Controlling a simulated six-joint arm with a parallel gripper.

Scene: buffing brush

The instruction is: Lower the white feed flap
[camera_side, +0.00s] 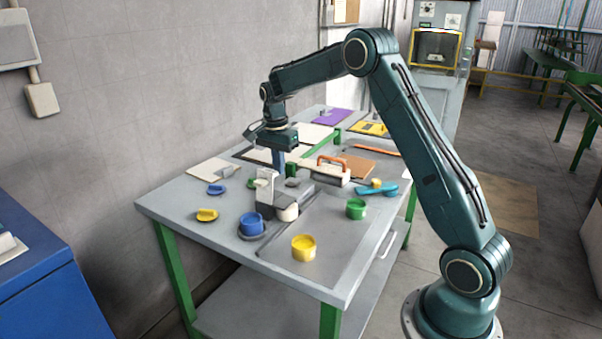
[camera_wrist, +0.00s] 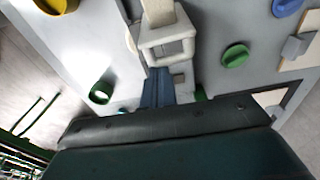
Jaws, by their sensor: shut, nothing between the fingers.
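The white feed flap (camera_side: 266,182) appears to be the pale upright piece on the grey buffing machine (camera_side: 300,196) near the middle of the table. In the wrist view a white frame-shaped part (camera_wrist: 166,48), likely the same flap, stands at top centre. My gripper (camera_side: 279,167) points down just behind and right of the flap, with its blue fingers shut and empty. In the wrist view the fingertips (camera_wrist: 158,72) are close to the frame's lower edge. I cannot tell whether they touch it. The flap's hinge is not clear.
An orange-handled block (camera_side: 332,172) sits to the right. Flat yellow (camera_side: 207,215) and blue (camera_side: 216,189) knobs lie left.

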